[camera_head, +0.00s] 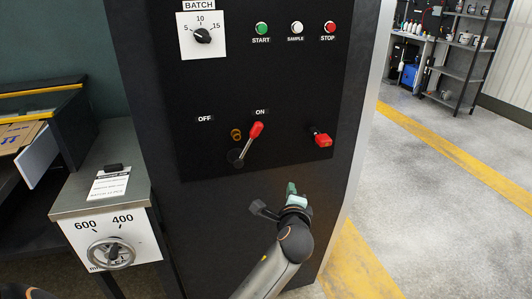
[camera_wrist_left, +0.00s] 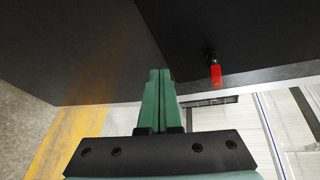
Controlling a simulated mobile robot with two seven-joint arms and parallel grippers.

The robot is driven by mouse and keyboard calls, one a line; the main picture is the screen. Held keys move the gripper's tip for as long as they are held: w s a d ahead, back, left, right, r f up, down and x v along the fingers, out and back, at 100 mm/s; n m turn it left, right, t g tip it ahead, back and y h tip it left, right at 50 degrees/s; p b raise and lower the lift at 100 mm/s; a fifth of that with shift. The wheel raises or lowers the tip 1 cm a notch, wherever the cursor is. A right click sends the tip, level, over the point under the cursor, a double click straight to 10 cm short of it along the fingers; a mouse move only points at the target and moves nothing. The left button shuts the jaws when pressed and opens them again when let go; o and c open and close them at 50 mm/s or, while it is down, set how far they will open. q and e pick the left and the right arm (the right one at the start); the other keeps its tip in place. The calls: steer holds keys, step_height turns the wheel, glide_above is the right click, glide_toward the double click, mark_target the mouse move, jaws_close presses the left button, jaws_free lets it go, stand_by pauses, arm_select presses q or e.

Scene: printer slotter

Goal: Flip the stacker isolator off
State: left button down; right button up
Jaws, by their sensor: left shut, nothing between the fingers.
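A lever with a red grip (camera_head: 256,130) stands on the black panel between the OFF and ON labels. It leans up and right from a dark round pivot (camera_head: 236,156), its grip just under ON. A second red handle (camera_head: 322,138) on a black mount sits further right on the panel. In the left wrist view a red handle (camera_wrist_left: 215,76) hangs on a dark face, right of the fingers; it looks like that second one. My left gripper (camera_head: 291,188), with green fingers, is below the panel, apart from both handles. Its fingers (camera_wrist_left: 158,75) are together and empty.
A BATCH dial (camera_head: 202,36) and START, SAMPLE and STOP buttons (camera_head: 297,27) are higher on the panel. A small orange part (camera_head: 236,134) sits beside the lever. A handwheel box (camera_head: 112,250) stands at left. Floor is open at right, with shelves (camera_head: 470,50) beyond.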

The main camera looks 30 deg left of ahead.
arm_select(q)
steer(key=w+a+r+y+b, duration=0.1)
steer(key=a+r+y, duration=0.2)
steer(key=r, duration=0.5)
steer(key=shift+r+m+y, duration=0.3)
steer(key=shift+y, duration=0.2)
steer(key=shift+w, duration=0.15)
steer(key=b+x, duration=0.1)
steer(key=x, duration=0.9)
steer(key=shift+f, duration=0.15)
steer(key=shift+s+a+r, duration=0.25)
steer(key=shift+s+r, duration=0.1)
steer(key=shift+s, duration=0.2)
steer(key=shift+s+a+r, duration=0.3)
steer(key=shift+s+r, duration=0.05)
steer(key=shift+s, duration=0.2)
steer(key=shift+s+a+r, duration=0.3)
steer(key=shift+s, duration=0.2)
steer(key=shift+p, duration=0.3)
